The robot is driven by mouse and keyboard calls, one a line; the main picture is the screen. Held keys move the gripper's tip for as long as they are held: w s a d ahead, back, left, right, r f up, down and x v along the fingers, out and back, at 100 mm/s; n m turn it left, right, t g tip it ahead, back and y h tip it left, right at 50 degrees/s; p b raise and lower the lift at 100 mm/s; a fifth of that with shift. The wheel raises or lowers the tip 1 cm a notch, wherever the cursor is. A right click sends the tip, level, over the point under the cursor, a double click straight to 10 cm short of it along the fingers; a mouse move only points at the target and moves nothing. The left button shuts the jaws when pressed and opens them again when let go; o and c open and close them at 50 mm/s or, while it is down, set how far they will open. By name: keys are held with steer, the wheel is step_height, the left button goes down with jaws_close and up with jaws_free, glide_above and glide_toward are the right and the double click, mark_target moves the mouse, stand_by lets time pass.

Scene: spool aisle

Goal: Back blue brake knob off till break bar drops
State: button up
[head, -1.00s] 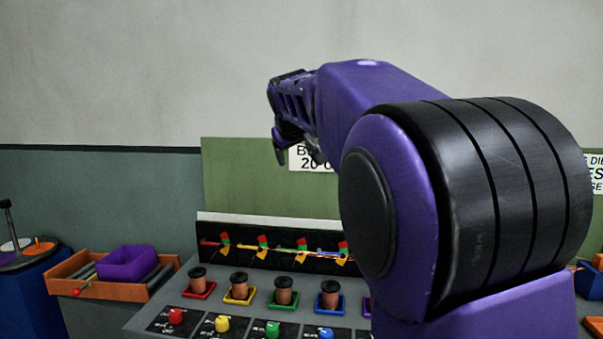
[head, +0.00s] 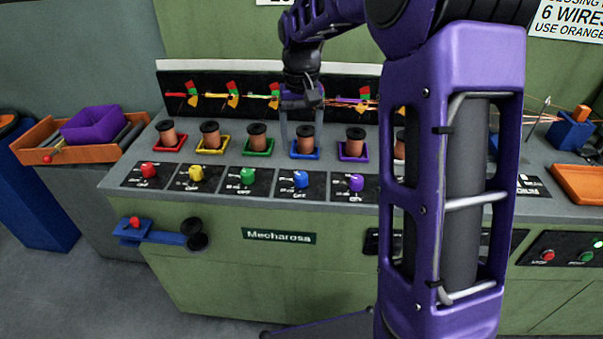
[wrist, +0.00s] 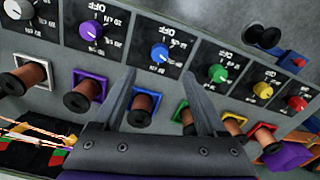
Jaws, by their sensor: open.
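The blue brake knob (head: 300,179) is on a black dial plate on the front of the sloped grey bench, in line below the blue-framed copper spool (head: 305,140). In the wrist view the blue knob (wrist: 159,53) shows just beyond and between my fingertips, apart from them. My gripper (head: 301,146) is open and empty, pointing down, with its fingers on either side of the blue-framed spool in the picture; it also shows in the wrist view (wrist: 160,75). The break bar for the blue lane is hidden behind my gripper; red-and-green flags (head: 233,89) show in other lanes.
Neighbouring knobs are green (head: 248,176) and purple (head: 356,183), with spools in coloured frames above them. Wires run along the black back panel (head: 210,80). A blue bracket (head: 160,233) with a red knob juts from the bench front. An orange tray (head: 32,149) stands left.

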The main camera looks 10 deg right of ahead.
mark_target(301, 176)
step_height(301, 176, down, 10)
steer(key=shift+f+b, duration=0.1)
steer(key=shift+b, duration=0.6)
jaws_close()
